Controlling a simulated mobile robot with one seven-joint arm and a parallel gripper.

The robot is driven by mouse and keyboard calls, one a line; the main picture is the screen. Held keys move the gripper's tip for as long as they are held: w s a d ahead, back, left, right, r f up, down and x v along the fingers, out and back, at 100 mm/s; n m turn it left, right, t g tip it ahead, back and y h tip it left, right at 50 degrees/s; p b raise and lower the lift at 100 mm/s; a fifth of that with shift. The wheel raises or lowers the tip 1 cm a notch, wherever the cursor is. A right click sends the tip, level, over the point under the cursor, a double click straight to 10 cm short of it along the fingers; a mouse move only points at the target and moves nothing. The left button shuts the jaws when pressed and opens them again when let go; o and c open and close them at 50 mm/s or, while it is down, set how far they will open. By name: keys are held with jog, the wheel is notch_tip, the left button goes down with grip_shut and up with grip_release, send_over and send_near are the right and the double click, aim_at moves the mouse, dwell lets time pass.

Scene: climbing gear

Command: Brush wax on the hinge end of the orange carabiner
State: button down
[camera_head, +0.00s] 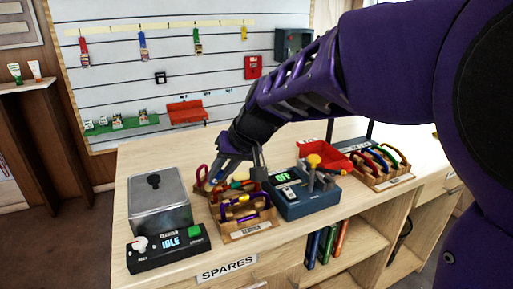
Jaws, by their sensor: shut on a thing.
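My gripper (236,172) reaches down over the wooden tray (249,232) at the middle front of the bench. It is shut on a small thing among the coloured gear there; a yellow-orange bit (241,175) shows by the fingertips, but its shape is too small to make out. The tray holds purple, yellow and red pieces of gear. Several coloured carabiners (376,158) stand in a rack at the right; I cannot tell for certain which carabiner is the orange one. No brush can be clearly told apart.
A lidded metal pot (160,205) stands at the left on a black base (168,250) reading IDLE. A blue unit (305,204) with a lit display and upright tools stands right of the tray. A red bin (322,158) is behind it. The bench top behind the pot is clear.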

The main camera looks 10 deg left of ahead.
notch_tip(320, 180, up, 4)
jog(key=shift+r+p, duration=0.1)
jog(key=shift+p, duration=0.9)
jog(key=shift+r+p, duration=1.85)
jog(key=shift+r, duration=0.55)
jog(key=shift+s+d+f+b, duration=0.25)
jog(key=shift+s+f+b, duration=0.15)
jog(key=shift+b, duration=0.05)
